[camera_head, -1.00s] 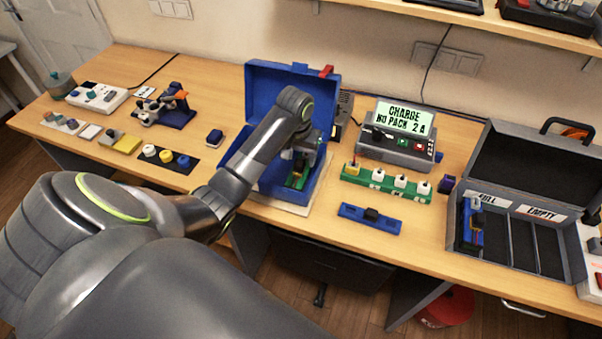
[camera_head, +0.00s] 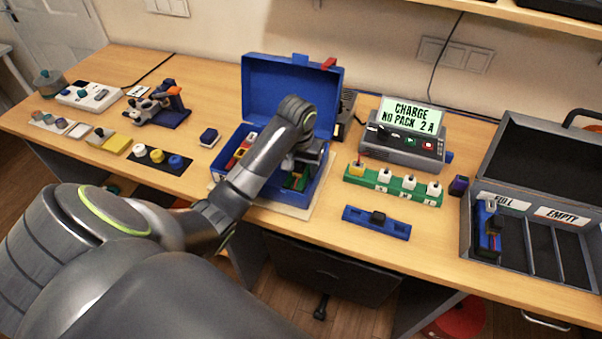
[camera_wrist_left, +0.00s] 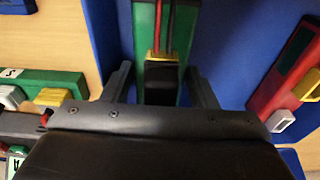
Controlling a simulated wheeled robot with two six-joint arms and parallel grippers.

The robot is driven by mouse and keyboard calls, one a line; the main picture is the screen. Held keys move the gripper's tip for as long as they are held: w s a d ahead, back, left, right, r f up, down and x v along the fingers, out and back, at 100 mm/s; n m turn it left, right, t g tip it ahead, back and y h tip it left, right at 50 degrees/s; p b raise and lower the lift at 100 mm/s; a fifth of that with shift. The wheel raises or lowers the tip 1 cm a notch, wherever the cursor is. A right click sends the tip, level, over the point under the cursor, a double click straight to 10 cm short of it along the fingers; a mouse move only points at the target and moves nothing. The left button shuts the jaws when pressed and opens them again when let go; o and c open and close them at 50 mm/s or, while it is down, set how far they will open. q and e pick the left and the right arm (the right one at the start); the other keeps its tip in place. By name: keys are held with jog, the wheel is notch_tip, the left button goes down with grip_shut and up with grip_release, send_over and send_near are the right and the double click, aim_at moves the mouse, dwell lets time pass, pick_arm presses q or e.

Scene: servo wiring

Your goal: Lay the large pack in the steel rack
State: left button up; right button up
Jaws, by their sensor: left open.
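A green pack (camera_wrist_left: 168,25) with red and black wires and a yellow-and-black end lies in the open blue box (camera_wrist_left: 225,60). In the head view the pack (camera_head: 294,183) is partly hidden by my arm. My left gripper (camera_wrist_left: 160,84) is open, with one finger on each side of the pack's black end. I cannot tell whether the fingers touch it. A red pack (camera_wrist_left: 290,68) lies to the right in the wrist view. The grey case (camera_head: 466,232) with slots marked FULL and EMPTY, perhaps the steel rack, stands at the right. A blue pack (camera_head: 485,232) is in its left slot.
A charger (camera_head: 405,148) reading "CHARGE NO PACK 2 A" stands behind a green strip (camera_head: 395,188) with several connectors. A blue bar (camera_head: 376,222) lies in front. A small dark block (camera_head: 458,185) sits beside the case. Bare table lies between the bar and the case.

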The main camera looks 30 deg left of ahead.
pick_arm(q)
grip_shut()
jog(key=shift+r, duration=0.1)
jog(key=shift+r, duration=0.3)
notch_tip(320, 180, up, 5)
jog(key=shift+w+r+p, duration=0.1)
jog(key=shift+p, duration=0.55)
notch_tip(320, 180, up, 3)
jog(key=p, duration=0.3)
jog(key=shift+r+p, duration=0.45)
jog(key=shift+p, duration=0.15)
jog(key=shift+f, duration=0.1)
